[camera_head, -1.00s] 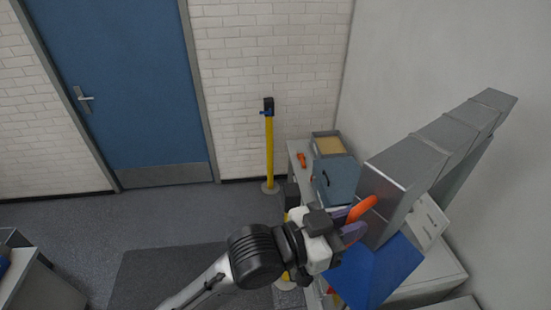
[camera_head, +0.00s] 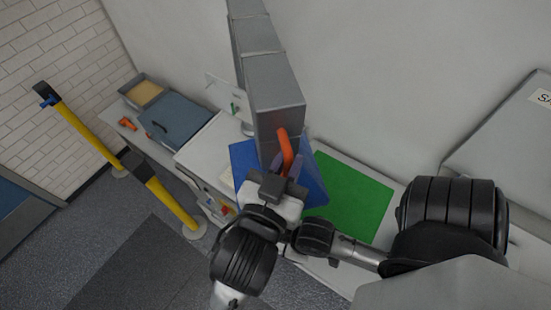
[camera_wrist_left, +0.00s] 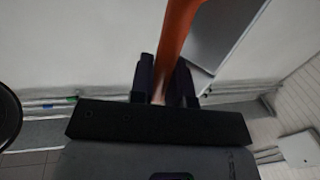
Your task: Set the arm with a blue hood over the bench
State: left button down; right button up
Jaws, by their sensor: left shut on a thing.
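The arm is a grey boxy duct (camera_head: 275,85) reaching out from the wall in the head view. A blue hood (camera_head: 245,165) hangs at its near end, over the bench (camera_head: 376,169), and hides the left edge of the green mat (camera_head: 350,200). An orange handle (camera_head: 286,148) sticks out at the hood end. My left gripper (camera_head: 284,171) is shut on this handle. In the left wrist view the handle (camera_wrist_left: 178,40) rises from between the fingers (camera_wrist_left: 165,88). The gripper and wrist hide part of the hood. My right gripper is out of view.
Left along the bench are a blue-grey box (camera_head: 175,122), an open tray (camera_head: 143,92) and a small orange item (camera_head: 127,124). Yellow posts (camera_head: 85,135) stand on the floor at left. A grey cabinet (camera_head: 510,150) stands at right. The visible green mat is clear.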

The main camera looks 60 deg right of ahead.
pick_arm(q)
jog(key=c, duration=1.1)
grip_release()
jog(key=shift+a+f+b, duration=0.15)
jog(key=shift+a+b, duration=0.2)
jog(key=shift+a, duration=0.25)
jog(key=s+a+b, duration=0.1)
jog(key=a+b, duration=0.1)
jog(key=a, duration=1)
jog(key=shift+a, duration=0.3)
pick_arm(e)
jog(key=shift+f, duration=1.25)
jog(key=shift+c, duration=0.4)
